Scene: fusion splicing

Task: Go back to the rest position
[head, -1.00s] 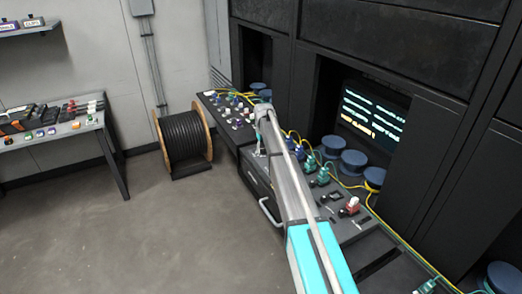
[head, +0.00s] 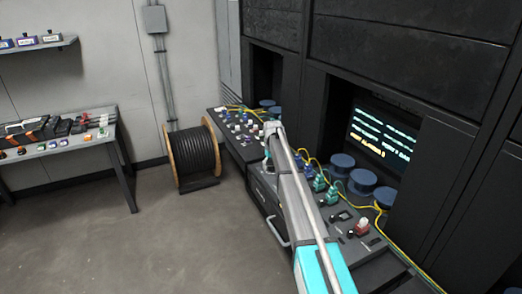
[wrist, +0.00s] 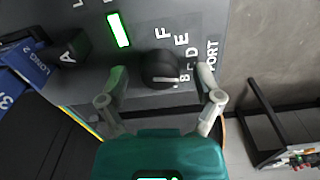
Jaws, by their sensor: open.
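My gripper (wrist: 161,106) is open in the wrist view, its two pale fingers apart with nothing held between them. A black rotary knob (wrist: 160,68) on a grey panel (wrist: 195,15) shows just beyond the fingertips, with letters printed around it; I cannot tell the gap between fingers and knob. In the head view my arm reaches out over the console (head: 262,185), and my gripper is hidden by the arm. A green lit strip (wrist: 118,29) and blue labelled parts (wrist: 28,62) show on and beside the panel.
The console runs along the dark cabinet wall, with connectors, yellow cable and blue spools (head: 362,181). A lit screen (head: 382,135) stands in a recess. A cable reel (head: 192,155) and side table (head: 75,142) stand left. The floor (head: 170,240) between is clear.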

